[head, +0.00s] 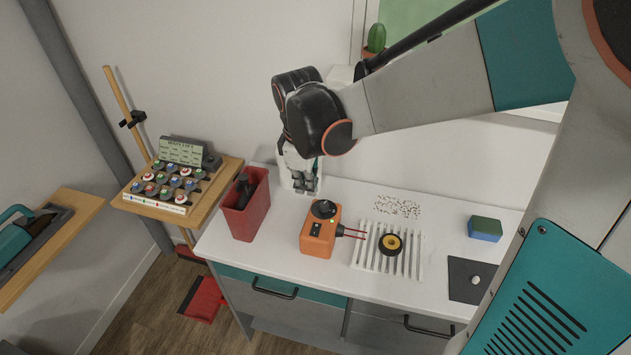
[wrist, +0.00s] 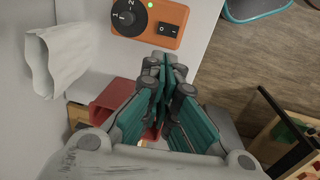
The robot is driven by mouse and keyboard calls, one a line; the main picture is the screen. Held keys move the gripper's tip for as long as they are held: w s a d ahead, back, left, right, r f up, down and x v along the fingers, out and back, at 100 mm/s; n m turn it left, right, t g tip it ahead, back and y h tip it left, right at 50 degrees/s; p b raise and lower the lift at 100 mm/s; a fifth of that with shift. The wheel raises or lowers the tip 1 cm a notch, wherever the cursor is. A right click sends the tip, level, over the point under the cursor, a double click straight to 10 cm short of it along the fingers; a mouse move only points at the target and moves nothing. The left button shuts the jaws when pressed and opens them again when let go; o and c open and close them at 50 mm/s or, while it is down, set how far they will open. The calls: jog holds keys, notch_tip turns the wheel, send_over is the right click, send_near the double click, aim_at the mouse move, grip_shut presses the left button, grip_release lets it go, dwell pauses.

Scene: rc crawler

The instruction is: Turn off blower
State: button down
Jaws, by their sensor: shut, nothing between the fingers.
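An orange box (head: 318,238) stands on the white counter, with a black knob (head: 323,208) on top. Red leads run from its right side toward a slatted rack. In the wrist view the box (wrist: 120,30) shows a dial (wrist: 127,17) marked with numbers, a lit green light (wrist: 150,4) and a black rocker switch (wrist: 168,29). My gripper (head: 304,186) is behind and slightly left of the box in the head view. In the wrist view the closed fingertips (wrist: 165,66) are empty and appear just below the switch; I cannot tell whether they touch the box.
A red bin (head: 246,212) holding a dark object stands left of the box. A white slatted rack (head: 412,262) with a yellow-and-black round part (head: 390,244) is to the right. A sponge (head: 485,229) and a dark mat (head: 462,290) lie farther right. A wooden side table (head: 215,185) stands left.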

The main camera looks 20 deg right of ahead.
aim_at(310, 227)
jog(key=f+b, duration=0.1)
jog(key=f, duration=0.3)
jog(key=w+f+b, duration=0.1)
jog(key=f+b, duration=0.1)
jog(key=f, duration=0.3)
jog(key=d+f+b, duration=0.1)
jog(key=f, duration=0.4)
jog(key=shift+w, duration=0.2)
jog(key=shift+d+f+b, duration=0.1)
jog(key=shift+f+b, duration=0.25)
jog(key=shift+b, duration=0.2)
jog(key=shift+s, duration=0.15)
